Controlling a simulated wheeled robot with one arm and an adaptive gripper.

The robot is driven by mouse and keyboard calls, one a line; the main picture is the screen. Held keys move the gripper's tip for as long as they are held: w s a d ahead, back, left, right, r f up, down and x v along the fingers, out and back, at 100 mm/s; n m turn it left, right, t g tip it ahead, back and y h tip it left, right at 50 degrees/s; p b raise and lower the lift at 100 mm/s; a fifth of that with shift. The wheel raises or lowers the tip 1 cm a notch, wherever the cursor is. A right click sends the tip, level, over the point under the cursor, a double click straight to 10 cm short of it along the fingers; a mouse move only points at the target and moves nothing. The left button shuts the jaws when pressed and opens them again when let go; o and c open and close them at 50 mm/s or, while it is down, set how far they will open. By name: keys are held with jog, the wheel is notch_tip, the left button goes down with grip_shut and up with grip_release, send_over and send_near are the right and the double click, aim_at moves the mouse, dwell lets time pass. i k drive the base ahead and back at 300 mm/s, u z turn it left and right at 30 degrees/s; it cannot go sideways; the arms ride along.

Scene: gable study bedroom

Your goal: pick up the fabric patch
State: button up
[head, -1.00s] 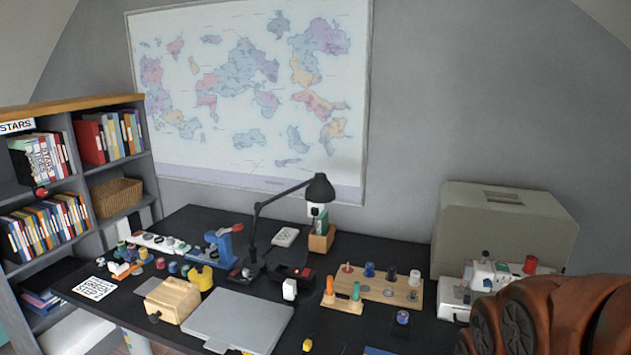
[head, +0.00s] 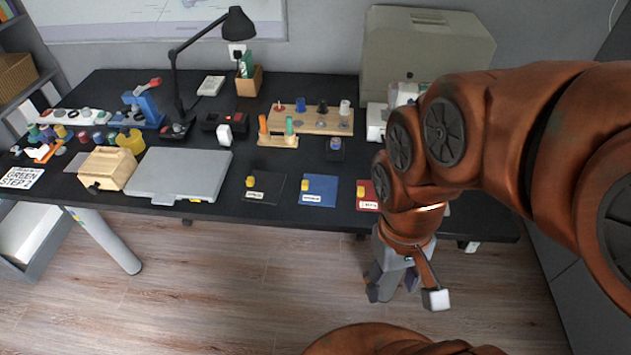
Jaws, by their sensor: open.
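Three flat square patches lie along the front edge of the dark desk, each with a small white label and a yellow piece on it. One is black (head: 264,189), one is blue (head: 319,190), and one is red (head: 369,196). I cannot tell which is the fabric patch meant. My arm partly hides the red one. My gripper (head: 405,292) hangs pointing down in front of the desk's front edge, over the floor, right of the red patch. Its fingers are apart, with nothing seen between them.
A beige case (head: 425,50) stands at the back right. The wooden floor (head: 210,290) in front is clear.

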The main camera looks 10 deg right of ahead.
aim_at(317, 189)
jog(key=z, duration=0.95)
jog(key=k, duration=1.25)
jog(key=u, duration=0.8)
jog(key=i, duration=0.65)
jog(key=u, duration=0.55)
jog(key=i, duration=0.9)
jog(key=z, duration=0.3)
